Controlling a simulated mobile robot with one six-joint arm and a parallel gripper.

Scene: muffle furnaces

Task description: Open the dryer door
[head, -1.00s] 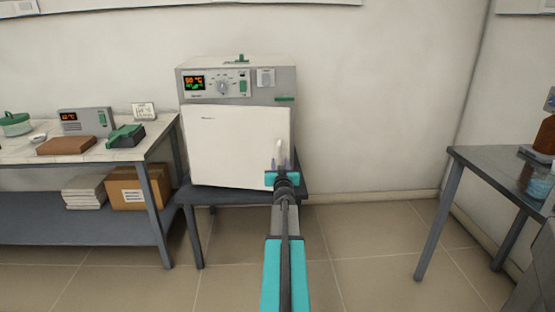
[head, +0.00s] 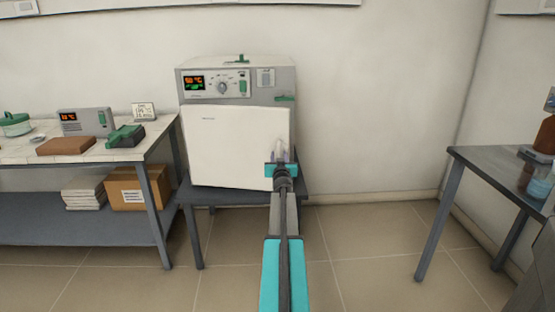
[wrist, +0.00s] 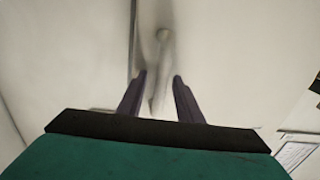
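The dryer (head: 265,78) stands on a low dark table against the wall. Its white door (head: 232,150) appears shut. A pale upright handle (head: 280,147) is at the door's right side, partly hidden by my gripper. My gripper (head: 279,157) is in front of the handle, low on the door's right side. In the wrist view, the two dark fingers of my gripper (wrist: 159,77) are apart, and the handle (wrist: 162,50) runs down into the gap between them. I cannot tell whether either finger touches it.
A bench (head: 160,152) at left holds a small grey device (head: 84,122), a brown block and a green-and-black item. A box (head: 138,190) is on its lower shelf. A dark table (head: 490,165) with bottles stands at right. The floor between is clear.

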